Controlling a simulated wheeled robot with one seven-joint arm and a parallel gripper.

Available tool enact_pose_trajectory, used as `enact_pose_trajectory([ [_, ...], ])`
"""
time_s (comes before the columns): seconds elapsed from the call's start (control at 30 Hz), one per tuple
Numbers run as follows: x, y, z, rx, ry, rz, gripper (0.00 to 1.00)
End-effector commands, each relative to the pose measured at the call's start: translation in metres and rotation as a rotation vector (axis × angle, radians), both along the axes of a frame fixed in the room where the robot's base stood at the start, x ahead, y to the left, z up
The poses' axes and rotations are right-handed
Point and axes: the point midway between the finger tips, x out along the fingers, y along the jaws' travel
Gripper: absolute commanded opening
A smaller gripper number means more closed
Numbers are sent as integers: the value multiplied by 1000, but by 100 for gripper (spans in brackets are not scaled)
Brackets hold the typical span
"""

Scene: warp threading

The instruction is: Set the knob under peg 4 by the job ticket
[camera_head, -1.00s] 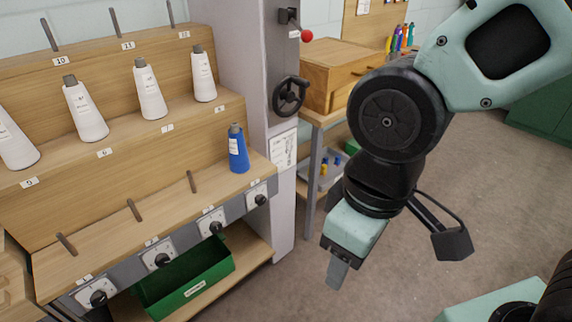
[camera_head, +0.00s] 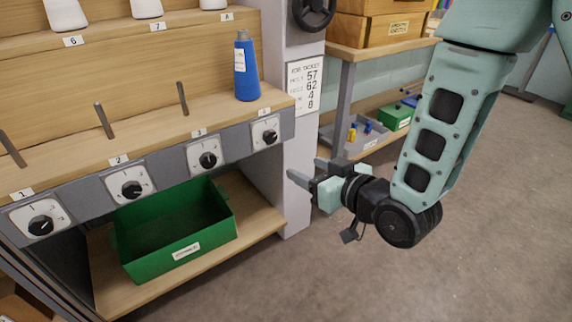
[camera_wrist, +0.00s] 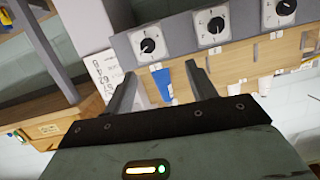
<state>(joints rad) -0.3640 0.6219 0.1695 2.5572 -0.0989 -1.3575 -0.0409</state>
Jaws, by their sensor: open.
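The knob under peg 4 (camera_head: 270,136) is a black dial on a white plate at the right end of the front rail, below the label 4. It also shows in the wrist view (camera_wrist: 148,45); its exact setting is hard to read. A blue cone (camera_head: 246,70) stands over peg 4 and hides it. The job ticket (camera_head: 305,85) hangs on the grey post to the right; I make out figures like 57, 62, 4 and 8, the small words blurred. My gripper (camera_head: 307,172) is open and empty, right of the rail and apart from the knob, pointing left.
Knobs for pegs 1 (camera_head: 41,225), 2 (camera_head: 131,189) and 3 (camera_head: 208,160) line the same rail. A green bin (camera_head: 185,258) sits on the shelf below. The grey post stands beside peg 4; a side table (camera_head: 345,55) with wooden drawers is behind my arm.

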Motion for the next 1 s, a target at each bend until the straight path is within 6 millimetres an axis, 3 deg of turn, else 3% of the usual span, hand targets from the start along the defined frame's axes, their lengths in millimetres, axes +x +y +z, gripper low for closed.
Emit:
enact_pose_trajectory([
  [0.03, 2, -4, -25, 29, -40, -8, 56],
  [0.1, 4, -7, -32, 69, -96, -17, 56],
  [0.47, 15, -8, -34, 136, -194, -31, 56],
  [1.0, 103, 52, -35, 136, -194, -31, 56],
])
